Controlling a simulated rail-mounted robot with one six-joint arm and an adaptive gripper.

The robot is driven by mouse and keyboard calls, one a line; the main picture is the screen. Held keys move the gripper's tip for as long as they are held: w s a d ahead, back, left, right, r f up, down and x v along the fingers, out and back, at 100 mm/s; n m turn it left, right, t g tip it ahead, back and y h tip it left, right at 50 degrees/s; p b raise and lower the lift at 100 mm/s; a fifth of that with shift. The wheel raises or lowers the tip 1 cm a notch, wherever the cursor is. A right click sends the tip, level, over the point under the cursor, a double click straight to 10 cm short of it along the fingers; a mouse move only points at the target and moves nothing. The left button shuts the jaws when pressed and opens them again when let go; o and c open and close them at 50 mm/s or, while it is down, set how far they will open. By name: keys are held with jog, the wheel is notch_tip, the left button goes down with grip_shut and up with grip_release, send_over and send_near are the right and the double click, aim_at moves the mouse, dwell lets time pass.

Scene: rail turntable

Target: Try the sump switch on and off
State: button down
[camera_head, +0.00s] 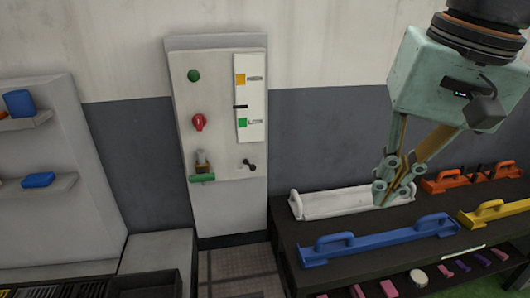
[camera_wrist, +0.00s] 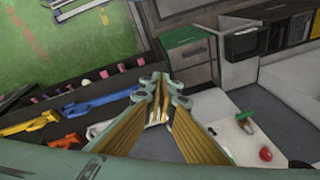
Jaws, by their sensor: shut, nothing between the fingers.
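A pale control panel (camera_head: 218,205) stands against the wall left of centre in the head view. It carries a green dome (camera_head: 194,75), a red knob (camera_head: 199,122), a brass part with a green bar (camera_head: 202,178) and a small black-tipped lever (camera_head: 248,165). I cannot tell which one is the sump switch; the labels are too small to read. My gripper (camera_head: 393,190) is shut and empty, pointing down over the bench, well right of the panel. In the wrist view my gripper (camera_wrist: 160,88) is apart from the panel, whose red knob (camera_wrist: 265,154) shows lower right.
A dark bench (camera_head: 292,247) holds a white handled tray (camera_head: 340,203), a blue one (camera_head: 375,240), an orange one (camera_head: 450,184) and a yellow one (camera_head: 490,215). Shelves with blue items (camera_head: 38,180) are at left. The floor (camera_head: 236,265) before the panel looks clear.

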jog(key=w+a+r+m+g+y+p, duration=0.1)
jog(key=w+a+m+g+p, duration=0.15)
jog(key=w, duration=1.15)
jog(key=w+a+r+m+g+y+p, duration=0.1)
jog(key=w+a+m+y+p, duration=0.2)
jog(key=w, duration=1.2)
jog(key=w+a+f+m+g+y+p, duration=0.1)
jog(key=w+a+f+m+p, duration=0.1)
jog(key=w+f, duration=0.6)
jog(key=w+a+f+m+g+y+p, duration=0.1)
jog(key=w+a+f+m+p, duration=0.2)
jog(key=w, duration=1)
jog(key=shift+w+a+f+p, duration=0.25)
jog(key=shift+a+f+p, duration=1.15)
jog(key=shift+f, duration=1.4)
jog(key=shift+s+d+f+g+p, duration=0.1)
jog(key=shift+d+f+g+p, duration=0.05)
jog(key=shift+d+g+p, duration=0.15)
